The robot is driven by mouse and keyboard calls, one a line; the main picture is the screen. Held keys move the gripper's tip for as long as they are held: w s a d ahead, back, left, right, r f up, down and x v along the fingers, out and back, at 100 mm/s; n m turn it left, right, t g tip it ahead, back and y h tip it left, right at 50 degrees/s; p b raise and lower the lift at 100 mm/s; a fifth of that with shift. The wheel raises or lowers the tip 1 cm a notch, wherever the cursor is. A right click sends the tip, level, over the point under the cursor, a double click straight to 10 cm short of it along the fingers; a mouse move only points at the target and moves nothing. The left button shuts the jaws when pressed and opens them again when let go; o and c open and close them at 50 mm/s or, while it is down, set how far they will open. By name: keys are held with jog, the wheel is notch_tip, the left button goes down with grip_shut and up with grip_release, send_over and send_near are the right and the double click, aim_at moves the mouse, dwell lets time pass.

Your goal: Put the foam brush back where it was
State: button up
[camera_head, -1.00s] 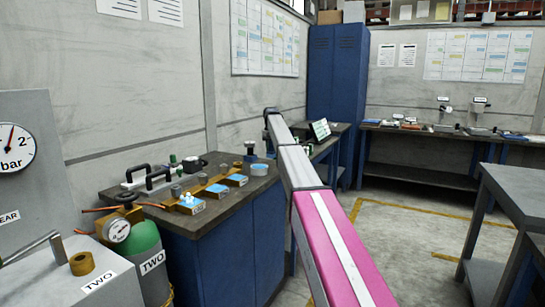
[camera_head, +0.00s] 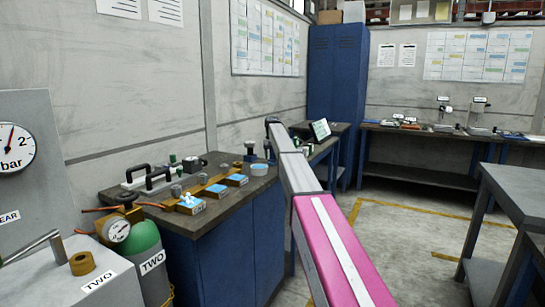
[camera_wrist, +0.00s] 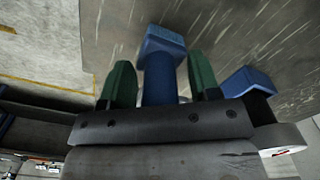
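In the wrist view my gripper (camera_wrist: 163,80) shows two green fingers standing apart. A blue piece with a wider, flat-ended head (camera_wrist: 162,65) shows between them, with a narrow gap to each finger. I cannot tell whether it is the foam brush or how far beyond the fingers it lies. A second blue piece (camera_wrist: 249,82) with a dark part below shows to the right, outside the fingers. In the head view my gripper is not clearly seen; my arm reaches toward the back end of the bench (camera_head: 180,224). I cannot identify the foam brush there.
A tilted screen (camera_head: 320,130) stands beyond my arm. A gas bottle (camera_head: 143,241) and gauge stand front left. A grey table (camera_head: 515,198) is at right. The floor between is clear.

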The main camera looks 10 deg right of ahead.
jog(key=shift+r, duration=0.1)
notch_tip(320, 180, up, 12)
jog(key=shift+r, duration=0.1)
dwell(0.5)
